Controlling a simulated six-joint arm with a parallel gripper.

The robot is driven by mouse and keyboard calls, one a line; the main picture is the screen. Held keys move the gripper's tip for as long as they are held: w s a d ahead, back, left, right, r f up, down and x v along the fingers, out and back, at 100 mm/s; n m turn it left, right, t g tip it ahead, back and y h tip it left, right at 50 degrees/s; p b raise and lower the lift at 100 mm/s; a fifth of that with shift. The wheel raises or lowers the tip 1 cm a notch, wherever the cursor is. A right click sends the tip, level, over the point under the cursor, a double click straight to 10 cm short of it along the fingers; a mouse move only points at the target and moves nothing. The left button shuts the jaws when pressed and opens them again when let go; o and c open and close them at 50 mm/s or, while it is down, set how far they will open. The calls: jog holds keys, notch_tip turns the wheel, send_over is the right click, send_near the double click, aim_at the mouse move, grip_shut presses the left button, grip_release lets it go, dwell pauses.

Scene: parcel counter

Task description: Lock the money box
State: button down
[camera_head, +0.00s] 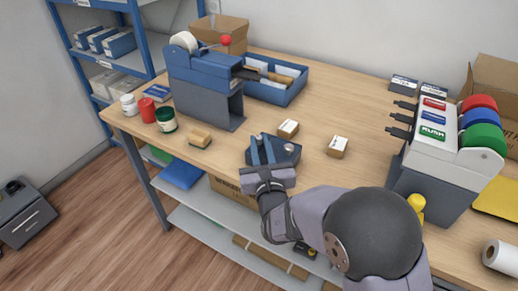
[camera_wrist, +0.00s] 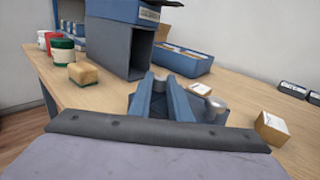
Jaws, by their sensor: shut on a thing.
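The small dark blue-grey money box (camera_head: 287,152) stands near the front edge of the counter. It has a round grey knob on its top, which shows to the right of the fingers in the wrist view (camera_wrist: 215,108). My gripper (camera_head: 262,149) is at the left part of the box, its blue fingers reaching over it. In the wrist view the fingers (camera_wrist: 166,92) are close together over the box. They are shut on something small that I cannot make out. The fingers and palm hide much of the box.
Small cartons (camera_head: 288,128) (camera_head: 337,147) stand behind and right of the box. A brown block (camera_head: 199,135) and a green jar (camera_head: 166,120) are left.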

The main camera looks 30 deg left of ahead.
jog(key=shift+r, duration=0.1)
jog(key=c, duration=1.6)
grip_release()
jog(key=shift+c, duration=0.2)
jog(key=shift+b+v, duration=0.8)
jog(key=shift+v, duration=2.95)
jog(key=shift+w, duration=0.1)
